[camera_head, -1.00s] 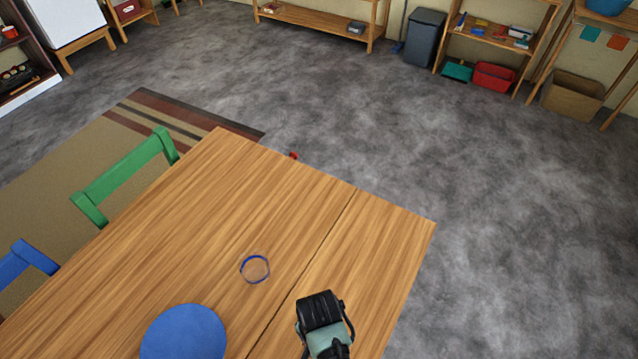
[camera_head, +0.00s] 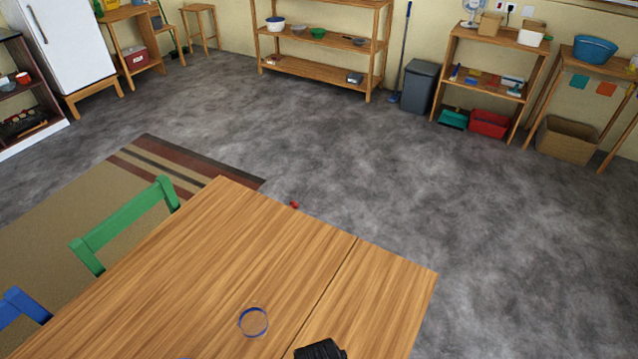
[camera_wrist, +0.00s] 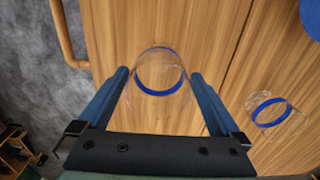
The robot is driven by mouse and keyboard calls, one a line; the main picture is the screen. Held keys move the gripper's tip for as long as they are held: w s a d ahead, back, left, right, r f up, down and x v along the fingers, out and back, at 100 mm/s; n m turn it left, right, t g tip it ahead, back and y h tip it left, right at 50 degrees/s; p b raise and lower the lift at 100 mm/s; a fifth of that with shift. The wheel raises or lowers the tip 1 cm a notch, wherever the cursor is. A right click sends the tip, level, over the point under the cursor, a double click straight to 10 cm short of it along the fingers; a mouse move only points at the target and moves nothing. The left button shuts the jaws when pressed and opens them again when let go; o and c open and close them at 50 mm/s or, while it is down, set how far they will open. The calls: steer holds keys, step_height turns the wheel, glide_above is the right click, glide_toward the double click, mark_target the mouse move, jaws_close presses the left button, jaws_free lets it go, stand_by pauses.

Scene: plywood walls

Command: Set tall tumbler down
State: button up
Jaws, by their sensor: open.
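A clear tumbler with a blue band (camera_wrist: 158,72) is between the fingers of my gripper (camera_wrist: 159,75) in the wrist view. It appears to stand on the wooden table (camera_head: 200,270). My gripper is open, one finger on each side of the glass; whether either touches it is hard to tell. In the head view only the dark top of my arm's end shows at the bottom edge, and this tumbler is not visible. A second clear glass with a blue band (camera_head: 253,322) stands on the table to the left; it also shows in the wrist view (camera_wrist: 270,110).
A blue round mat or plate (camera_wrist: 312,18) lies on the table near the second glass. The table's right edge and open floor (camera_head: 520,260) are close to my gripper. Green (camera_head: 130,225) and blue (camera_head: 20,310) chairs stand at the left side.

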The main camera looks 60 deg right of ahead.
step_height(320, 180, up, 8)
steer(key=shift+r, duration=0.2)
steer(key=w+r+n+t+h, duration=0.5)
steer(key=w+r+t, duration=0.4)
steer(key=w+r, duration=1.05)
steer(key=w+a+r+n+t+y, duration=0.1)
steer(key=w+a+r+n+t, duration=0.15)
steer(key=r, duration=0.55)
steer(key=w+a+r+n+t, duration=0.2)
steer(key=w+r+t, duration=0.15)
steer(key=r, duration=0.35)
steer(key=a+r+n+t, duration=0.1)
steer(key=a+r+t, duration=0.2)
steer(key=r, duration=0.5)
steer(key=a+r+n+t, duration=0.2)
steer(key=a+r, duration=0.1)
steer(key=r, duration=0.5)
steer(key=s+a+r+n+t+y, duration=0.2)
steer(key=s+r, duration=0.3)
steer(key=r, duration=0.3)
steer(key=s+a+r+n+t+y, duration=0.2)
steer(key=s+a+r+t, duration=0.3)
steer(key=r, duration=0.4)
steer(key=shift+s+a, duration=0.25)
steer(key=shift+s, duration=0.3)
